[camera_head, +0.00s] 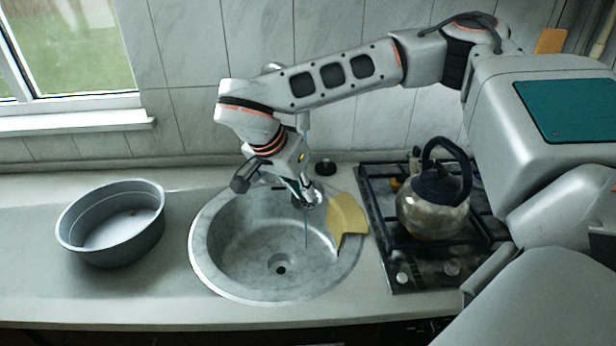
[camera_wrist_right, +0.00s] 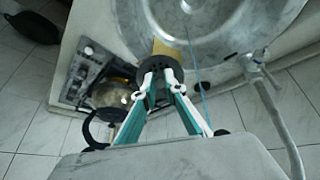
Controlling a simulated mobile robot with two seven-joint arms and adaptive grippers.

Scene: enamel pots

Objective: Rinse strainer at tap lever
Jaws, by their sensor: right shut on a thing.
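My right gripper (camera_head: 301,187) hangs over the back right part of the sink (camera_head: 219,262). It is shut on a small dark round piece (camera_head: 312,199), which looks like the strainer. In the right wrist view this piece (camera_wrist_right: 151,63) sits at the closed fingertips (camera_wrist_right: 159,84), above the basin. A thin blue line, likely water, runs down beside the strainer into the basin. The metal tap (camera_wrist_right: 262,80) shows at the right of the right wrist view; in the head view my arm covers much of it. I cannot make out the lever's position. My left gripper is out of view.
A yellow cloth (camera_head: 347,217) hangs over the sink's right rim. A kettle (camera_head: 432,211) stands on the stove (camera_head: 402,254) to the right. A grey round pan (camera_head: 110,226) sits left of the sink. A black disc (camera_head: 325,167) lies behind the sink. The front counter is clear.

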